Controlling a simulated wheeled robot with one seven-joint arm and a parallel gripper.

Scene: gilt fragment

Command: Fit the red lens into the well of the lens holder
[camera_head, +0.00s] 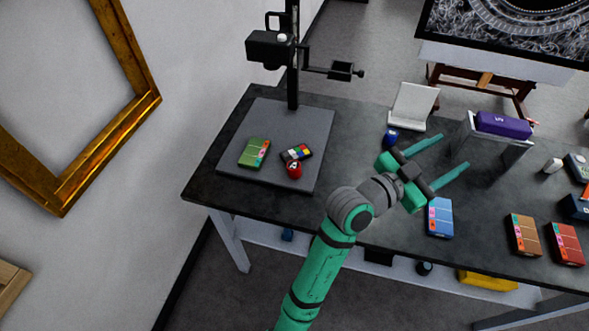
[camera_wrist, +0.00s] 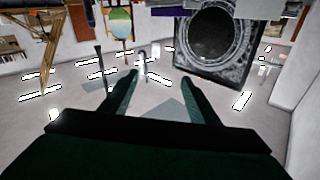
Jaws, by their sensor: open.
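My gripper (camera_head: 453,152) is open and empty, held above the right part of the dark table, fingers pointing to the upper right. In the wrist view my gripper (camera_wrist: 158,76) has its two fingers wide apart with only floor between them. A small rounded red object (camera_head: 294,170) with a pale mark lies on the grey base board, left of my gripper; I cannot tell for sure that it is the red lens. It touches or overlaps the edge of a dark card with coloured squares (camera_head: 297,152). I cannot make out a lens holder with a well.
A camera stand (camera_head: 293,70) rises from the board (camera_head: 238,128), with a green box (camera_head: 254,152) beside it. A blue object (camera_head: 391,137), white stand (camera_head: 413,104), blue box (camera_head: 439,217) and purple case (camera_head: 503,125) surround my gripper. The table's front-left is clear.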

